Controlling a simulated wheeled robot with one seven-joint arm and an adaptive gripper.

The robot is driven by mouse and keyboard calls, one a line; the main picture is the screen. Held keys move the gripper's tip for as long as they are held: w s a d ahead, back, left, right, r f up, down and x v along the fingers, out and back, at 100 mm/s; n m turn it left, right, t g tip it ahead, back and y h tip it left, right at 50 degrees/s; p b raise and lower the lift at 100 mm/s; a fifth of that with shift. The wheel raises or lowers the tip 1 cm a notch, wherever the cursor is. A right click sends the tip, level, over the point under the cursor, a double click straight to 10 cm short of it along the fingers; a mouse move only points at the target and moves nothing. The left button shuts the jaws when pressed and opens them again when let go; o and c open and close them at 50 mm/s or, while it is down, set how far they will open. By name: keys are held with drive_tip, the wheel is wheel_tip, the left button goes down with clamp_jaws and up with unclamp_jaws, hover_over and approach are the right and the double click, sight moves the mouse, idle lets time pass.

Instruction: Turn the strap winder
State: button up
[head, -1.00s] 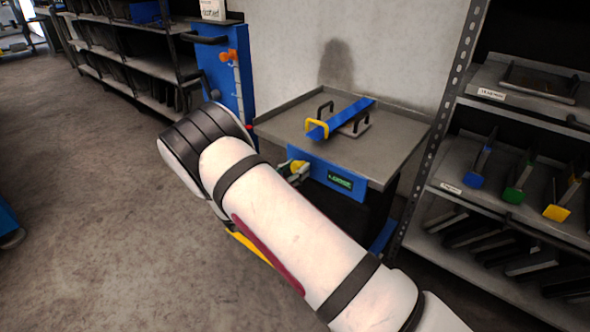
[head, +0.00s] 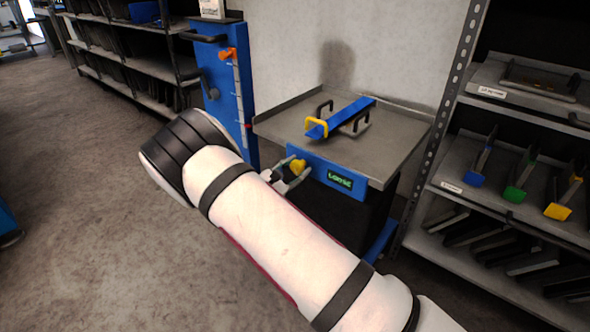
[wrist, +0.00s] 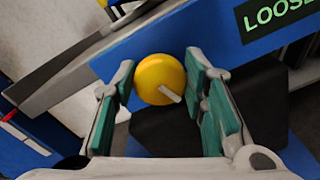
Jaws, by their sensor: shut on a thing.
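The strap winder is a round yellow knob (wrist: 155,82) with a pale pointer mark, on a blue front panel (head: 328,178) below a grey bench top. The pointer slants down to the right in the wrist view. In the head view the knob (head: 298,166) shows just past my fingers. My gripper (wrist: 161,72) is shut on the knob, one green-padded finger on each side. It also shows in the head view (head: 290,173), partly behind my arm. A green-lit display (wrist: 289,14) beside the knob reads "LOOSE" in the wrist view, with its right edge cut off.
On the bench top (head: 385,155) lies a blue bar (head: 348,115) with a yellow loop and black handles around it. A tall blue post (head: 215,85) with an orange piece stands left of the bench. A shelf rack (head: 470,205) stands close on the right. Open floor lies left.

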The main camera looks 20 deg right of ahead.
drive_tip(key=shift+m, duration=0.6)
drive_tip(key=o, duration=1.2)
drive_tip(key=shift+c, duration=0.2)
drive_tip(key=shift+s, duration=0.1)
drive_tip(key=v, duration=1.2)
